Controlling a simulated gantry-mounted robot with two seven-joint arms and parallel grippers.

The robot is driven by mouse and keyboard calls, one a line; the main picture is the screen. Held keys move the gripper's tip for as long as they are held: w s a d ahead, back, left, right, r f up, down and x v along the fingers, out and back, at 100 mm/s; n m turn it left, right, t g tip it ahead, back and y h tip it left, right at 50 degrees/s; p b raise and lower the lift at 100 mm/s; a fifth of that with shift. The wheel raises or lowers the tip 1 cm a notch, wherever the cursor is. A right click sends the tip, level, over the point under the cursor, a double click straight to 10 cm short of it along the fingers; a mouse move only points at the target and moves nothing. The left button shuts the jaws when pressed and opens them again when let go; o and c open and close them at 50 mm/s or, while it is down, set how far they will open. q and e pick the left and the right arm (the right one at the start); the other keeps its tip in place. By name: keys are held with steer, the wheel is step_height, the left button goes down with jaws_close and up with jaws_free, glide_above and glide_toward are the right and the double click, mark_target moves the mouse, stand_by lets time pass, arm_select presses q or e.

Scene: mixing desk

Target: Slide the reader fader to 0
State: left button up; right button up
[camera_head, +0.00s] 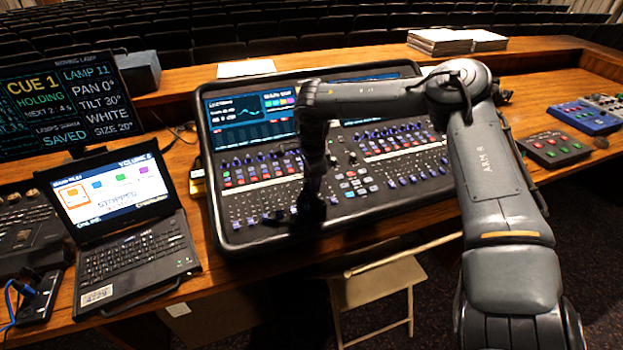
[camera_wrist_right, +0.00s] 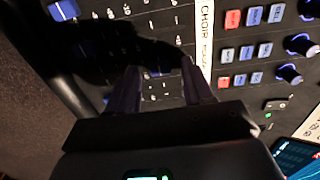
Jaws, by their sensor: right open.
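The mixing console (camera_head: 212,160) lies on the wooden desk, with rows of blue knobs, lit buttons and fader caps. My right gripper (camera_head: 311,206) points down over the lower middle of its panel, covering part of the fader rows. In the right wrist view my right gripper (camera_wrist_right: 161,82) is open over the panel's scale marks, close to a white label strip reading CHOIR (camera_wrist_right: 205,30). A blue cap (camera_wrist_right: 63,9) shows at the upper left there. I cannot tell which fader is the reader fader. My left gripper is not in view.
A laptop (camera_head: 125,245) and a monitor (camera_head: 60,100) stand left of the console. Small control boxes (camera_head: 552,150) sit on the right of the desk. A folding chair (camera_head: 375,285) stands in front. Red and blue buttons (camera_wrist_right: 232,20) are close to the right finger.

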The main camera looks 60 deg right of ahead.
step_height(320, 180, up, 11)
steer(key=p, duration=0.2)
steer(key=shift+s+a+f, duration=0.2)
steer(key=shift+s+a, duration=0.15)
steer(key=shift+s, duration=0.05)
steer(key=shift+a+r, duration=0.1)
